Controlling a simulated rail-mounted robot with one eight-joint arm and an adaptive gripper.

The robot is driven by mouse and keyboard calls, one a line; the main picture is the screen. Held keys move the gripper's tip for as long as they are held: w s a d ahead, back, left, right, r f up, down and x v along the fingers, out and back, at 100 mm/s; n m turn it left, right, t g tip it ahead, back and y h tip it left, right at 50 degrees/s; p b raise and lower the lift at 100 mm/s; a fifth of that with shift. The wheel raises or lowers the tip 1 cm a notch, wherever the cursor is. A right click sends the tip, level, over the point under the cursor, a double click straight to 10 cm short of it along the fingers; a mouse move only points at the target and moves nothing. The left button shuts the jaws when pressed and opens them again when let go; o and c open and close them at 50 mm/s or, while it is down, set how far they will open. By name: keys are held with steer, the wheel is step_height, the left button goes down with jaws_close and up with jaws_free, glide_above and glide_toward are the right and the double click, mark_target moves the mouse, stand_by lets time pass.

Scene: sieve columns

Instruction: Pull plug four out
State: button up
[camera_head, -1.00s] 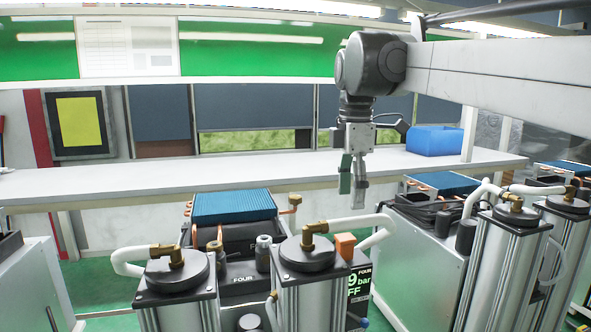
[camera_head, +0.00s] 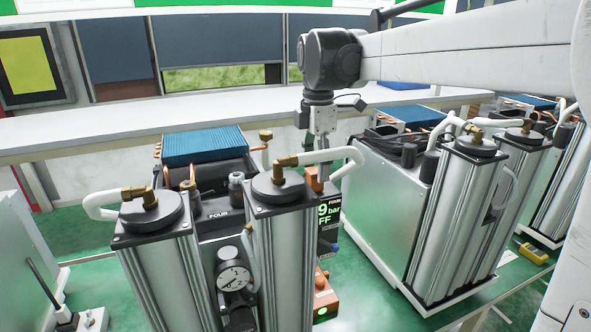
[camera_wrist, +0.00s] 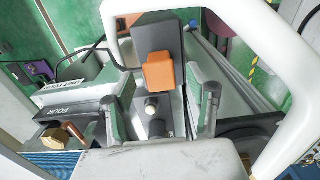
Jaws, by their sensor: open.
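Plug four appears to be the orange plug (camera_head: 313,179) on top of the display box (camera_head: 328,218) of the unit marked FOUR. In the wrist view the orange plug (camera_wrist: 161,72) sits on a dark box (camera_wrist: 157,34). My gripper (camera_head: 313,152) points down just above and beside the plug, which it partly hides. In the wrist view my gripper (camera_wrist: 161,105) is open. Its two fingers stand left and right of the plug, with a gap on each side, and nothing is held. Whether the fingertips are level with the plug cannot be told.
White hoses (camera_head: 333,155) arch over the metal columns (camera_head: 283,255) close to my gripper. In the wrist view a white hose (camera_wrist: 109,28) loops around the plug area. A second unit (camera_head: 400,210) stands to the right. A white bench (camera_head: 150,118) runs behind.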

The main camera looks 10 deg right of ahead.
steer(key=shift+f, duration=1.35)
jaws_close()
steer(key=shift+r+p, duration=0.9)
steer(key=shift+r, duration=0.6)
steer(key=shift+c, duration=0.6)
jaws_free()
